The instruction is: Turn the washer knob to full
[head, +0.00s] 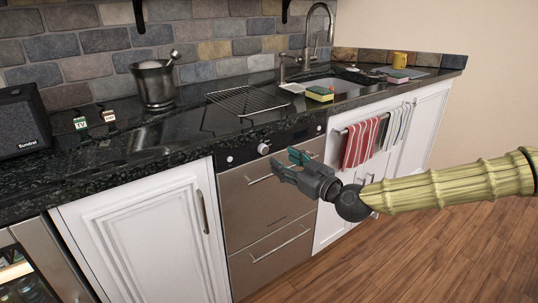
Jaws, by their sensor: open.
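A small round pale knob (263,148) sits on the dark control strip at the top of a stainless front with two drawers (262,199). I take this front to be the washer. The knob's markings and setting are too small to read. My gripper (281,161) is open and empty, with dark grey and teal fingers pointing left toward the panel. In the picture its fingertips are just below and right of the knob, apart from it. The gripper covers part of the upper drawer and its handle.
A dark stone counter (185,135) overhangs the panel. It holds a metal bucket (156,86), a wire rack (245,100), a sink (338,85) and sponges. Striped towels (361,142) hang on the right. White cabinet doors (143,240) flank the drawers. The wooden floor (440,250) is clear at right.

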